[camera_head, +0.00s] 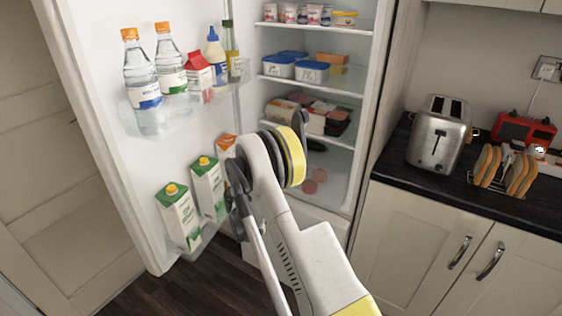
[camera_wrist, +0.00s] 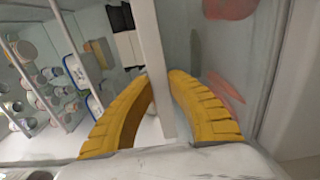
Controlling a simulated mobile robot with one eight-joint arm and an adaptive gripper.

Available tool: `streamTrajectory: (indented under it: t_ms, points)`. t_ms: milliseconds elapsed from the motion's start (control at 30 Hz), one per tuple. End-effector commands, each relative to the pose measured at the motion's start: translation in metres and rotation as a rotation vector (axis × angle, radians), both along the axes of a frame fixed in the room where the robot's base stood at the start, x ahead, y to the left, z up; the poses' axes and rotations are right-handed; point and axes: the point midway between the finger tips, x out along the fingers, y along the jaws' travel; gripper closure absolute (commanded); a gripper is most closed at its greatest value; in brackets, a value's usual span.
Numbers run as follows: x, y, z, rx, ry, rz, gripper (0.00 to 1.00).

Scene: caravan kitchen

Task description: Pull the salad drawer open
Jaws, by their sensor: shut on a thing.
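The salad drawer (camera_head: 335,188) is in the lower part of the open fridge, below the shelves. It looks clear, with reddish round items showing through it. In the wrist view the drawer's pale front bar (camera_wrist: 153,60) runs between the two yellow fingers of my gripper (camera_wrist: 160,82). The fingers are shut on this bar. Reddish food (camera_wrist: 222,85) shows behind the clear panel to the right of it. In the head view my arm covers part of the drawer and hides the fingertips. How far out the drawer stands cannot be told.
The fridge door (camera_head: 110,130) stands wide open on the left, its racks holding bottles and cartons (camera_head: 178,215). Shelves with tubs (camera_head: 311,72) are above the drawer. A counter with a toaster (camera_head: 438,130) and toast rack (camera_head: 505,170) is on the right.

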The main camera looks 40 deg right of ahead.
Motion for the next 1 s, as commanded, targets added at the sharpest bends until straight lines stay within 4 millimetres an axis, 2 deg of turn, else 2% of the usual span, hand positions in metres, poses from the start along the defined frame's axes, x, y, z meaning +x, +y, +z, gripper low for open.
streamTrajectory:
  t_ms: [33, 67, 100, 133, 433, 533, 1000]
  points:
    - [-0.002, -0.002, -0.003, 0.007, -0.001, -0.005, 1.00]
    - [-0.002, -0.002, -0.003, 0.007, -0.001, -0.005, 0.78]
    - [-0.002, -0.002, -0.003, 0.007, -0.001, -0.005, 0.66]
    - [-0.002, -0.002, -0.003, 0.007, -0.001, -0.005, 0.60]
    - [-0.001, 0.000, -0.001, 0.004, -0.001, -0.002, 0.60]
    - [-0.003, 0.007, -0.001, 0.002, 0.000, 0.001, 0.60]
    - [-0.039, 0.094, -0.001, 0.004, -0.001, -0.001, 0.60]
